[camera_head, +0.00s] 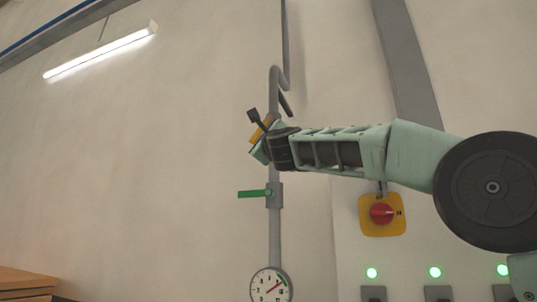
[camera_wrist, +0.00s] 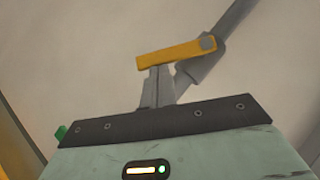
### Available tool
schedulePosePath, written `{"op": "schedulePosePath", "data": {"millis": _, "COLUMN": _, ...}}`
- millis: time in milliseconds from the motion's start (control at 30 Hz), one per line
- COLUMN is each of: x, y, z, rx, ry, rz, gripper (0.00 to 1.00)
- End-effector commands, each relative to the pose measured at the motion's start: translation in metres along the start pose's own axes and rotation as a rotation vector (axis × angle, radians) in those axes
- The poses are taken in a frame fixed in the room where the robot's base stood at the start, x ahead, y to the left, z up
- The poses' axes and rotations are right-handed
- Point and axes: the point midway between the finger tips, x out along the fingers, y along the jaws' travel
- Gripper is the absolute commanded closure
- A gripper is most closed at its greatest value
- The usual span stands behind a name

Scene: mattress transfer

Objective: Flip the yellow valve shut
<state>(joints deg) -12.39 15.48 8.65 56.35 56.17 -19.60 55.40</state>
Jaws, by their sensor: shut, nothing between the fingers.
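The yellow valve lever (camera_wrist: 178,54) shows in the wrist view as a flat bar. It reaches left from its pivot on a grey valve body (camera_wrist: 203,66) on the pipe. My gripper (camera_wrist: 160,70) is shut and empty, with its fingertips right at the lever's lower edge; I cannot tell whether they touch it. In the head view a small yellow part (camera_head: 261,130) shows at my arm's end, in front of the grey pipe. My wrist hides the valve body and fingertips there.
Below on the same pipe (camera_head: 274,232) are a green-handled valve (camera_head: 254,193) and a round gauge (camera_head: 270,285). The wall on the left is clear.

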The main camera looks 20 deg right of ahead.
Motion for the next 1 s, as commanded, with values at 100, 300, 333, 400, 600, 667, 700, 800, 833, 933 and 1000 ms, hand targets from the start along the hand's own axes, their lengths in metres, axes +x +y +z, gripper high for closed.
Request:
{"op": "schedulePosePath", "data": {"millis": 100, "x": 0.004, "y": 0.011, "z": 0.003, "rx": 0.082, "ry": -0.001, "rz": -0.078, "gripper": 1.0}}
{"op": "schedulePosePath", "data": {"millis": 300, "x": 0.015, "y": 0.013, "z": 0.014, "rx": 0.216, "ry": 0.0, "rz": -0.212, "gripper": 1.0}}
{"op": "schedulePosePath", "data": {"millis": 333, "x": 0.017, "y": 0.013, "z": 0.015, "rx": 0.236, "ry": 0.0, "rz": -0.232, "gripper": 1.0}}
{"op": "schedulePosePath", "data": {"millis": 400, "x": 0.02, "y": 0.013, "z": 0.02, "rx": 0.281, "ry": 0.0, "rz": -0.276, "gripper": 1.0}}
{"op": "schedulePosePath", "data": {"millis": 600, "x": 0.029, "y": 0.01, "z": 0.028, "rx": 0.363, "ry": 0.001, "rz": -0.361, "gripper": 1.0}}
{"op": "schedulePosePath", "data": {"millis": 667, "x": 0.031, "y": 0.01, "z": 0.03, "rx": 0.36, "ry": 0.002, "rz": -0.359, "gripper": 1.0}}
{"op": "schedulePosePath", "data": {"millis": 700, "x": 0.033, "y": 0.01, "z": 0.032, "rx": 0.359, "ry": 0.001, "rz": -0.358, "gripper": 1.0}}
{"op": "schedulePosePath", "data": {"millis": 800, "x": 0.036, "y": 0.009, "z": 0.036, "rx": 0.358, "ry": 0.001, "rz": -0.358, "gripper": 1.0}}
{"op": "schedulePosePath", "data": {"millis": 833, "x": 0.037, "y": 0.009, "z": 0.037, "rx": 0.357, "ry": 0.001, "rz": -0.358, "gripper": 1.0}}
{"op": "schedulePosePath", "data": {"millis": 933, "x": 0.04, "y": 0.009, "z": 0.04, "rx": 0.358, "ry": 0.001, "rz": -0.356, "gripper": 1.0}}
{"op": "schedulePosePath", "data": {"millis": 1000, "x": 0.042, "y": 0.009, "z": 0.041, "rx": 0.357, "ry": 0.0, "rz": -0.355, "gripper": 1.0}}
